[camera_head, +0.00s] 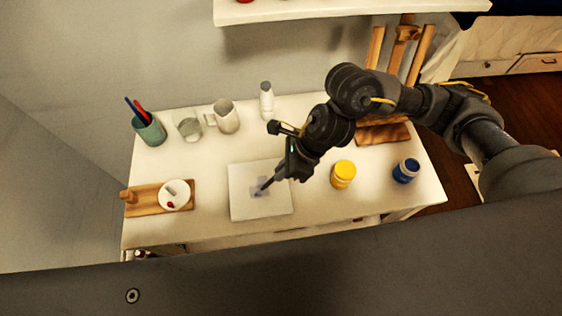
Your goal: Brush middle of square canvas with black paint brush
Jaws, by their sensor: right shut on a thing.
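The square white canvas (245,205) lies flat on the white table, with a faint greyish mark near its middle. My right gripper (282,174) is over the canvas's upper right part, pointing down and left. It is shut on the dark paint brush (268,184), which slants down to the left. The brush tip is at or just above the middle of the canvas; I cannot tell whether it touches. The gripper's fingers partly hide the brush. My left gripper is not in view.
On the white table (215,233) stand a green cup (150,131) with brushes, a glass (188,126), a white mug (226,117), a white bottle (266,100), a yellow jar (343,175) and a blue jar (406,171). A wooden board (146,200) holds a white plate (175,196).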

